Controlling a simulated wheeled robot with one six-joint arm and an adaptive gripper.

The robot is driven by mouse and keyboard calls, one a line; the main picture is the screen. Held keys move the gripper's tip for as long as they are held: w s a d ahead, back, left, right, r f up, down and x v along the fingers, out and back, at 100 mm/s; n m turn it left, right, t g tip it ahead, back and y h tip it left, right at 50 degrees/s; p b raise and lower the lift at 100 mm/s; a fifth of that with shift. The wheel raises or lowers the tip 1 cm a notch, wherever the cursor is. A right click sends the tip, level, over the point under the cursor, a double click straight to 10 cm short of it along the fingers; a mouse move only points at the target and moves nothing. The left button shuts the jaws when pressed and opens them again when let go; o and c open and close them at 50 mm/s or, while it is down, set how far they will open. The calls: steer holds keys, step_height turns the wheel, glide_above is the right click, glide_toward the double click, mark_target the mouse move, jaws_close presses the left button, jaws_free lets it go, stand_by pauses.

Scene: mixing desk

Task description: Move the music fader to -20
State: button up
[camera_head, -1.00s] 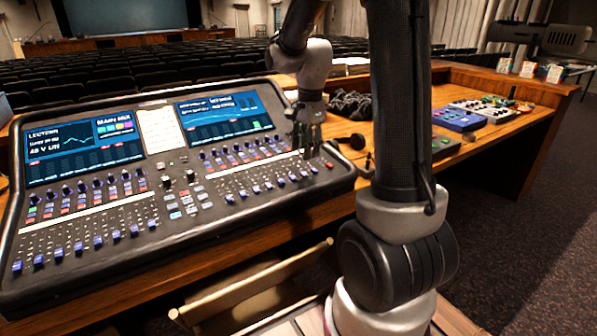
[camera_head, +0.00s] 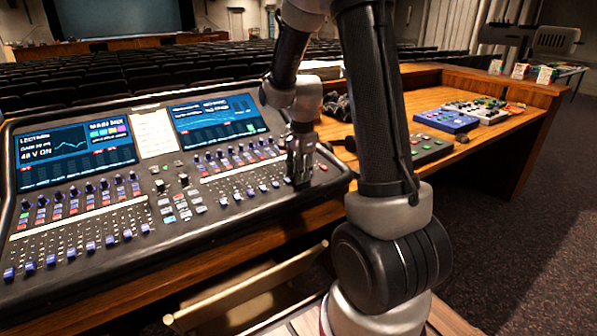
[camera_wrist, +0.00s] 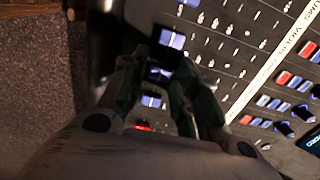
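The mixing desk (camera_head: 160,252) has two rows of faders with blue caps, including one cap (camera_head: 237,197) in the right-hand row. My gripper (camera_head: 298,183) points down at the right end of that row, low over the panel. In the wrist view my gripper (camera_wrist: 158,72) has its two dark fingers apart, with blue-and-white caps (camera_wrist: 152,101) showing in the gap. Another fader cap (camera_wrist: 172,38) lies just beyond the fingertips. Contact with a cap cannot be told. The label strip (camera_wrist: 285,50) shows only part of its lettering; I cannot read a music label or the scale.
Two lit screens (camera_head: 217,120) stand at the back of the desk. A small grey device (camera_head: 428,147) and a blue box (camera_head: 446,121) lie on the wooden table to the right. Theatre seats fill the background.

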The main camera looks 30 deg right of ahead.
jaws_close()
steer(key=shift+w+r, duration=0.2)
steer(key=shift+w, duration=1.75)
steer(key=shift+o, duration=2.4)
jaws_free()
steer(key=shift+r, duration=0.1)
step_height(320, 180, up, 12)
steer(key=s, duration=0.1)
steer(key=shift+s, duration=0.2)
